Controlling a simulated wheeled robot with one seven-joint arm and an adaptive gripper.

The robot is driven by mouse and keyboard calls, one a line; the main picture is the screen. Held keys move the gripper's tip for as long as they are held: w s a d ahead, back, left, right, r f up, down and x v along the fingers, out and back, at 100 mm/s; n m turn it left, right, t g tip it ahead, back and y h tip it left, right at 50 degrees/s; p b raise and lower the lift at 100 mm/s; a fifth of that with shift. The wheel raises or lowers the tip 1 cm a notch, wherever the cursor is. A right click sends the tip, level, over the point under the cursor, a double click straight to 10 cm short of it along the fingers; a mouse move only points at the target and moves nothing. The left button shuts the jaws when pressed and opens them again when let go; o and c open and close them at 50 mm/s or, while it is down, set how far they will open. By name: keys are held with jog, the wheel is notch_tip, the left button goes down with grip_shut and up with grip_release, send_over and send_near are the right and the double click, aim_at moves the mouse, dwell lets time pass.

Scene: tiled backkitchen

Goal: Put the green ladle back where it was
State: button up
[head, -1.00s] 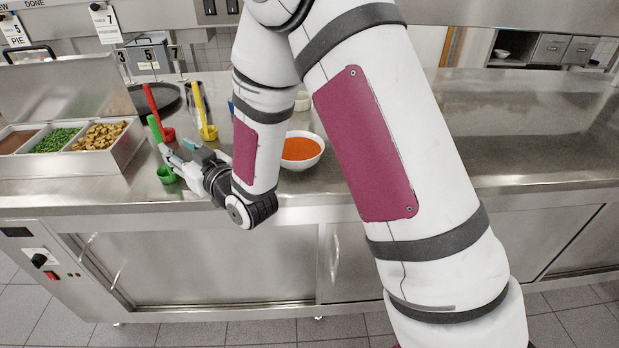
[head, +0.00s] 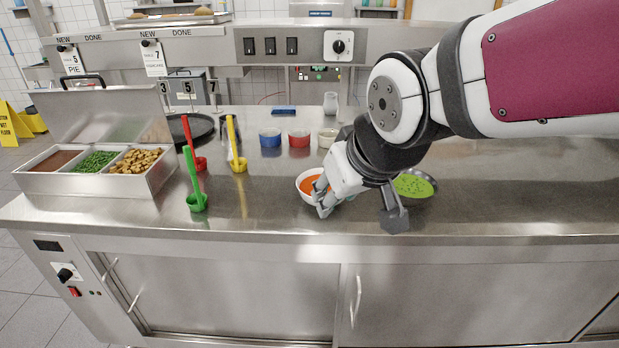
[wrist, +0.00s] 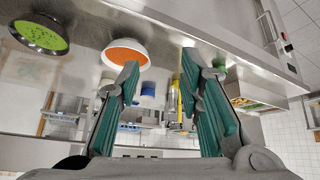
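The green ladle (head: 193,178) stands on the steel counter, handle up and leaning slightly left, its cup resting near the front edge. The red ladle (head: 193,150) and the yellow ladle (head: 235,145) stand behind it. My gripper (head: 330,204) is well to the right of the green ladle, in front of the white bowl of orange soup (head: 305,184), and partly covers that bowl. In the wrist view my gripper (wrist: 160,75) has its fingers spread, with nothing between them.
A steel container (head: 150,180) of foods stands left of the ladles. The counter between the green ladle and the soup bowl is clear.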

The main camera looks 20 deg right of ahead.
jog(key=s+d+m+g, duration=0.1)
jog(key=s+d+g, duration=0.1)
jog(key=s, duration=1.1)
jog(key=shift+s+g, duration=0.15)
jog(key=shift+g, duration=0.35)
jog(key=shift+a, duration=0.15)
jog(key=shift+c, duration=0.5)
